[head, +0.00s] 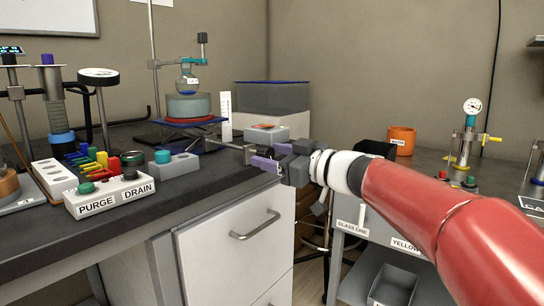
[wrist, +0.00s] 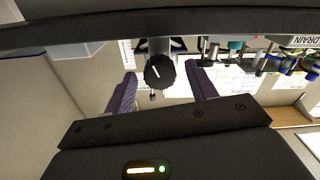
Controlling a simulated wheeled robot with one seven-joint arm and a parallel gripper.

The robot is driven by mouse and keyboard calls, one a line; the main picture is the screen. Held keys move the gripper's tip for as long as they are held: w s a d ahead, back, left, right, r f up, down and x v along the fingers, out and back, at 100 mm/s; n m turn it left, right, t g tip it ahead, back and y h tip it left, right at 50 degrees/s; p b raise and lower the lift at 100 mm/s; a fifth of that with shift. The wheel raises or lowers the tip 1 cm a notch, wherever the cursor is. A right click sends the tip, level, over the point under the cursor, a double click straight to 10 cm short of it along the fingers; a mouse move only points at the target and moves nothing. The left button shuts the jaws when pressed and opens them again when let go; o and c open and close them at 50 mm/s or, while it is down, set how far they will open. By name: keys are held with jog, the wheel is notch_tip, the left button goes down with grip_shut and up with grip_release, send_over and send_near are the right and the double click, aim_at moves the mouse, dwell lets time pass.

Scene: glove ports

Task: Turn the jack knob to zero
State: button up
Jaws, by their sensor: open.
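The jack knob (wrist: 160,72) is dark and round with a white pointer line, seen face-on in the wrist view. It is on the shaft of the lab jack (head: 188,131), which stands on the dark bench under a heating mantle and flask. In the head view the knob (head: 249,154) is small, at the shaft's right end. My gripper (head: 265,157) is open, its purple fingers pointing at the knob. In the wrist view my gripper's fingers (wrist: 162,80) stand on either side of the knob with gaps. Any scale around the knob is too small to read.
A PURGE/DRAIN button box (head: 110,194) and a grey block with a teal knob (head: 174,165) stand left of my gripper. A grey bin (head: 272,97) stands behind. A drawer cabinet (head: 235,240) is below the bench edge.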

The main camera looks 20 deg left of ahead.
jog(key=shift+w+a, duration=0.1)
jog(key=shift+a, duration=0.15)
jog(key=shift+c, duration=0.2)
jog(key=c, duration=0.9)
jog(key=shift+c, duration=0.2)
jog(key=shift+n, duration=0.3)
